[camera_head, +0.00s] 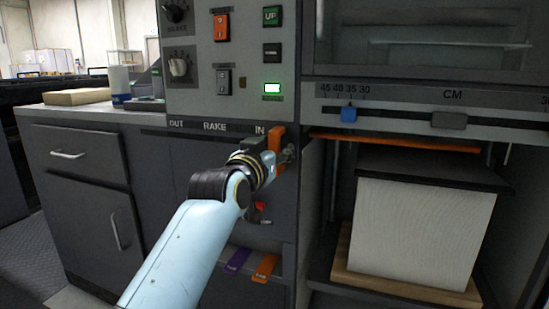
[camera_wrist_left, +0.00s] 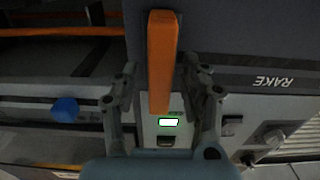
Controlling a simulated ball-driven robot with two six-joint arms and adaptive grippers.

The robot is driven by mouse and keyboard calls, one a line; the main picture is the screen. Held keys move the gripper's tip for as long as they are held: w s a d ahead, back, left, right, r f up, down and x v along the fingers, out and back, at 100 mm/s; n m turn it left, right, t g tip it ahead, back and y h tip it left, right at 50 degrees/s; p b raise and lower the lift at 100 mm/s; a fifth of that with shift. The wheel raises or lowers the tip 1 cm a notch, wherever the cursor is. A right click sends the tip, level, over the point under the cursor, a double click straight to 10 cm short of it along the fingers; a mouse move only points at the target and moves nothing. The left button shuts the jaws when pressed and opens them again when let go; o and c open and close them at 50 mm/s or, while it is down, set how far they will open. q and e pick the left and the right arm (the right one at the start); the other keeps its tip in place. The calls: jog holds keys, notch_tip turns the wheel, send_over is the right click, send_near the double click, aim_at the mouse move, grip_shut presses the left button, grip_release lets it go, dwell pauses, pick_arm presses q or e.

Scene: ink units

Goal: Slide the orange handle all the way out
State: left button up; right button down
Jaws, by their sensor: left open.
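The orange handle (camera_head: 278,139) stands at the IN end of the RAKE slot (camera_head: 210,134) on the grey machine front. In the left wrist view the orange handle (camera_wrist_left: 162,62) is a long upright bar. My left gripper (camera_head: 284,155) is at the handle, partly hiding its lower part in the head view. In the left wrist view my left gripper (camera_wrist_left: 160,68) is open, with one finger on each side of the handle and visible gaps between. My right gripper is not in view.
A control panel with an orange switch (camera_head: 222,27) and a lit green display (camera_head: 272,88) is above. A blue slider (camera_head: 348,113) is on the CM scale. A white paper stack (camera_head: 420,235) stands at right. Purple (camera_head: 237,260) and orange tabs (camera_head: 265,267) are below. The slot toward OUT looks clear.

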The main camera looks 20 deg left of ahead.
pick_arm(q)
jog(key=shift+r, duration=0.1)
jog(key=shift+c, duration=0.2)
grip_shut()
